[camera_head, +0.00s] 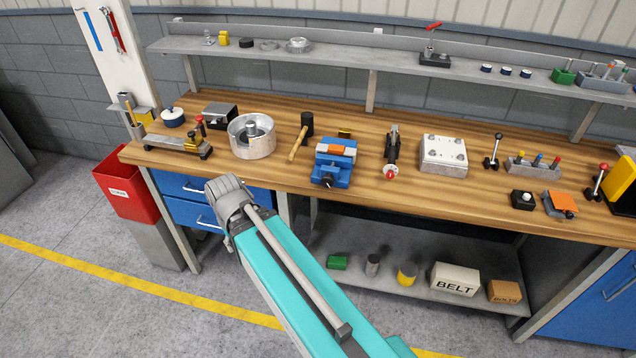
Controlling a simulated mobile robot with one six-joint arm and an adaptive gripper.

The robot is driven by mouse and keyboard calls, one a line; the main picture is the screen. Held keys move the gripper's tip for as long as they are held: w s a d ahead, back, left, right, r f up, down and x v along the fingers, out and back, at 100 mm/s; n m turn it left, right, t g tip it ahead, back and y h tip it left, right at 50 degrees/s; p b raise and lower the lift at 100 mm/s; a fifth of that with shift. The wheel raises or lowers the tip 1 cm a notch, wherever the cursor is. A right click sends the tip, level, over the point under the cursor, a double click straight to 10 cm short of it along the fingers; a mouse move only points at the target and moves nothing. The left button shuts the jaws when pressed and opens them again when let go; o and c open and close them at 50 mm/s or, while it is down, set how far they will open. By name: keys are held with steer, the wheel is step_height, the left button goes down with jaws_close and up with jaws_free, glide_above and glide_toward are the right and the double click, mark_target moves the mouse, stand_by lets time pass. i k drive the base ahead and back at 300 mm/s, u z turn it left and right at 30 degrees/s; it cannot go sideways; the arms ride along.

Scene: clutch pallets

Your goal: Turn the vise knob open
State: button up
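A blue vise (331,172) stands on the wooden bench near its front edge, left of the picture's middle. An orange piece (337,149) lies at its top between the blue parts. A small dark knob (328,183) shows at the vise's front; its turn position is too small to tell. My teal arm reaches up from the bottom, and its grey joint is in front of the bench, left of and below the vise. My gripper cannot be made out in this view.
A shelf (340,53) runs behind.

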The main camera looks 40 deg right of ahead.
mark_target(327, 180)
steer(key=u, duration=0.1)
steer(key=k, duration=1.8)
steer(key=z, duration=0.65)
steer(key=i, duration=1)
steer(key=u, duration=0.1)
